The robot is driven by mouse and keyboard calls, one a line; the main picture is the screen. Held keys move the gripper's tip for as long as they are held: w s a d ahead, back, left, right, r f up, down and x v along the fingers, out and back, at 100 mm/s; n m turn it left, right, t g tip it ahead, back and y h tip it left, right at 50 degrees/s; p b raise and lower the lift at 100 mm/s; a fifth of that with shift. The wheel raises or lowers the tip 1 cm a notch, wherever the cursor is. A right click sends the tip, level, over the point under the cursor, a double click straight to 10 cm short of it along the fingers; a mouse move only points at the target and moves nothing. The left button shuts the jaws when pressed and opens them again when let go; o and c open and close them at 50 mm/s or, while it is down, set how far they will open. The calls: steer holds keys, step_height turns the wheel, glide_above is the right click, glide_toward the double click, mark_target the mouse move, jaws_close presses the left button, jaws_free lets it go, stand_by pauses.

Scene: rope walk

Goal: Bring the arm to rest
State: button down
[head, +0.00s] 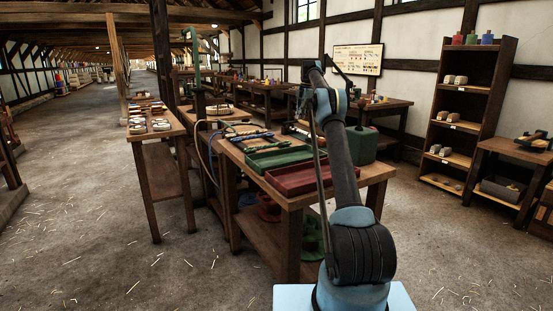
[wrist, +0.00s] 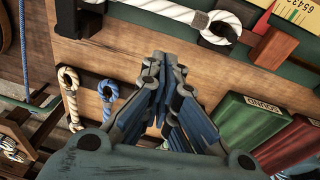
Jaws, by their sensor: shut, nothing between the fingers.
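My gripper (wrist: 166,62) shows in the wrist view with its fingers drawn together and nothing between them. It is above a wooden workbench (wrist: 90,45), and I cannot tell its exact height. In the head view my arm (head: 345,170) rises from my base and reaches over the bench; it hides part of the bench, and the fingers cannot be made out there.
The bench holds a green tray (head: 278,158) and a red tray (head: 296,177). Spliced ropes, one white (wrist: 190,18) and one blue (wrist: 107,92), lie near my gripper. A shelf rack (head: 470,110) stands right. The floor at left (head: 80,200) is open.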

steer(key=s+d+r+m, duration=0.1)
steer(key=s+r+m, duration=0.2)
steer(key=s+r, duration=0.4)
steer(key=s+r+m, duration=0.4)
steer(key=s, duration=0.5)
steer(key=s+d+m+t+h, duration=0.15)
steer(key=s+m, duration=0.45)
steer(key=s, duration=1.5)
steer(key=s+d+f+m, duration=0.1)
steer(key=s+f+m, duration=0.3)
steer(key=s, duration=0.7)
steer(key=s+d+f+m, duration=0.1)
steer(key=s+f+m, duration=0.1)
steer(key=s+f, duration=0.7)
steer(key=s+d+f+m, duration=0.1)
steer(key=s+f+m, duration=0.4)
steer(key=s+f, duration=1.1)
steer(key=s, duration=0.3)
steer(key=shift+s+f+t, duration=0.35)
steer(key=shift+s, duration=0.05)
